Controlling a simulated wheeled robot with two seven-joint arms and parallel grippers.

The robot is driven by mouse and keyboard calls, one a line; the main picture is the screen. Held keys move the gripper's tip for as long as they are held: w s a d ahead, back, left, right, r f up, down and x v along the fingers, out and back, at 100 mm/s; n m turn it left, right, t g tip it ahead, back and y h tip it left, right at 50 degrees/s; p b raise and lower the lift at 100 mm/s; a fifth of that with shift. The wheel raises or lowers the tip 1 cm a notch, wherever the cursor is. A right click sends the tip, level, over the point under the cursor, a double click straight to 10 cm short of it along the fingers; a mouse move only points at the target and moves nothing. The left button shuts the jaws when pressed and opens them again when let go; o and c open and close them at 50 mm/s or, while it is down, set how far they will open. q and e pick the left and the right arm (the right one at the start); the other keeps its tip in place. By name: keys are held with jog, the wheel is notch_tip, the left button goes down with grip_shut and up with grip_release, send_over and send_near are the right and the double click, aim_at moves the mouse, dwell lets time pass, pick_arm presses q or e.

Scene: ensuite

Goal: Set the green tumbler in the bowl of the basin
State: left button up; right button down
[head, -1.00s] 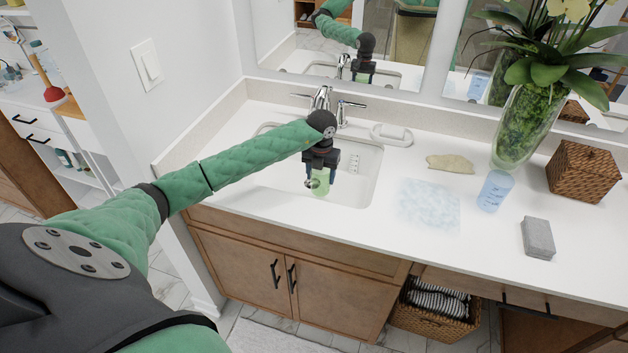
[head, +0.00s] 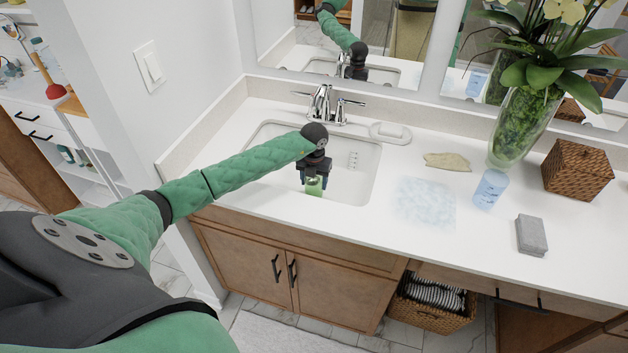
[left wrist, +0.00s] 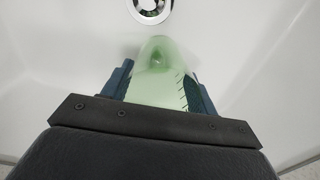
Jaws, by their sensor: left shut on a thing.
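The green tumbler (head: 314,186) is held by my left gripper (head: 314,178) down inside the bowl of the basin (head: 354,184). In the left wrist view the pale green, see-through tumbler (left wrist: 157,75) sits between the two fingers of my left gripper (left wrist: 158,85), which are shut on it. The white bowl surrounds it there, and the round metal drain (left wrist: 149,8) lies just beyond it. I cannot tell whether the tumbler's base touches the bowl floor. My right gripper is not in view.
The chrome faucet (head: 321,104) stands behind the basin, with a soap dish (head: 390,132) beside it. To the right on the white counter are a tan stone-like piece (head: 447,161), a blue cup (head: 490,188), a grey block (head: 532,235), a wicker box (head: 578,170) and a glass vase (head: 520,128).

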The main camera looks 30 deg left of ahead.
pick_arm(q)
jog(key=shift+f, duration=0.1)
jog(key=o, duration=1)
jog(key=shift+c, duration=0.2)
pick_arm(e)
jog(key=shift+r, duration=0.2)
